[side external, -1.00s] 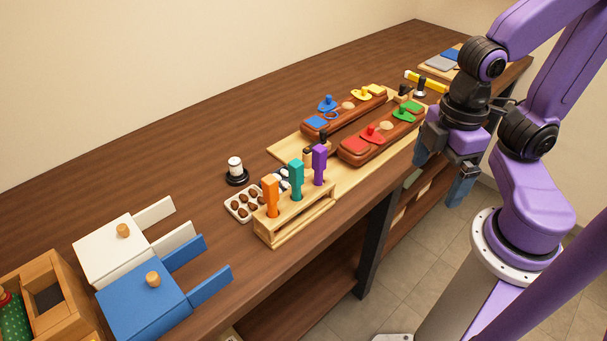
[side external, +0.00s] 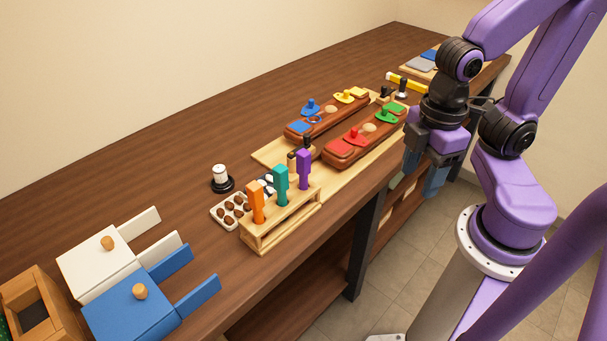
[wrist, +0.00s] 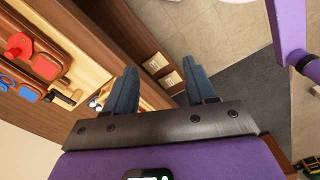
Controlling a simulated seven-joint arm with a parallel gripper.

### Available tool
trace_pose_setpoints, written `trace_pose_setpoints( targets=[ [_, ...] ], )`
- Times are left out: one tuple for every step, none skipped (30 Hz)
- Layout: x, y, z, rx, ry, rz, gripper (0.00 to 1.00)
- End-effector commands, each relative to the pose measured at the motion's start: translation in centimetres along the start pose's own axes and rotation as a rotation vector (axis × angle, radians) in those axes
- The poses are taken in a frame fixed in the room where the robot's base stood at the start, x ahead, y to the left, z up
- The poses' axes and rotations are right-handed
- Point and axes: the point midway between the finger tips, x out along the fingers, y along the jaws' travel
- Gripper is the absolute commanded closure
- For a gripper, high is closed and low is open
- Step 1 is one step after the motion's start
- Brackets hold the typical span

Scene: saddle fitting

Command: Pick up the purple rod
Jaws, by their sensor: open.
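The purple rod (side external: 304,168) stands upright in the right end of a small wooden rack (side external: 284,220) near the table's front edge. A teal rod (side external: 281,184) stands in the middle of the rack and an orange rod (side external: 257,201) at its left end. My gripper (side external: 430,184) is open and empty, pointing down in front of the table's edge, well to the right of the rack. In the wrist view its two blue-grey fingers (wrist: 160,92) are spread apart with nothing between them. I cannot make out the purple rod in the wrist view.
Two wooden blocks with coloured pieces (side external: 366,138) lie behind and right of the rack. A tray of brown pieces (side external: 229,211) and a black-and-white knob (side external: 221,178) are left of it. White (side external: 95,262) and blue (side external: 135,308) boxes stand further left. The table's back is clear.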

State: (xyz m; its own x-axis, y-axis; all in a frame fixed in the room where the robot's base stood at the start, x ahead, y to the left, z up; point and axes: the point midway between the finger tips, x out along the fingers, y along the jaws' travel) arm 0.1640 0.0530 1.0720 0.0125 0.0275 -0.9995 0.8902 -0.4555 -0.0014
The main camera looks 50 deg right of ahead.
Motion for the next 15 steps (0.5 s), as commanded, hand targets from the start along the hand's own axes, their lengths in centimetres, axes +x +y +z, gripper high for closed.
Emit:
trace_pose_setpoints(
  targets=[
    [0.0, 0.0, 0.0, 0.000, 0.000, 0.000, 0.45],
    [0.0, 0.0, 0.0, 0.000, 0.000, 0.000, 0.45],
    [0.0, 0.0, -0.1, -0.001, 0.000, 0.000, 0.45],
    [-0.1, 0.1, -0.1, -0.002, 0.000, 0.000, 0.45],
    [-0.1, 0.2, -0.3, -0.005, 0.000, 0.000, 0.45],
    [-0.3, 0.4, -0.7, -0.010, 0.000, 0.001, 0.45],
    [-0.4, 0.6, -1.0, -0.017, -0.001, 0.001, 0.45],
    [-0.6, 0.9, -1.4, -0.026, -0.001, 0.001, 0.45],
    [-0.9, 1.4, -2.1, -0.040, -0.001, 0.002, 0.45],
    [-1.1, 1.8, -2.6, -0.053, -0.003, 0.002, 0.45],
    [-1.4, 2.2, -3.2, -0.066, -0.003, 0.002, 0.45],
    [-1.8, 2.9, -4.1, -0.085, -0.004, 0.003, 0.45],
    [-2.1, 3.4, -4.8, -0.101, -0.006, 0.003, 0.45],
    [-2.4, 3.9, -5.4, -0.118, -0.007, 0.004, 0.45],
    [-2.8, 4.6, -6.2, -0.139, -0.009, 0.004, 0.45]
  ],
)
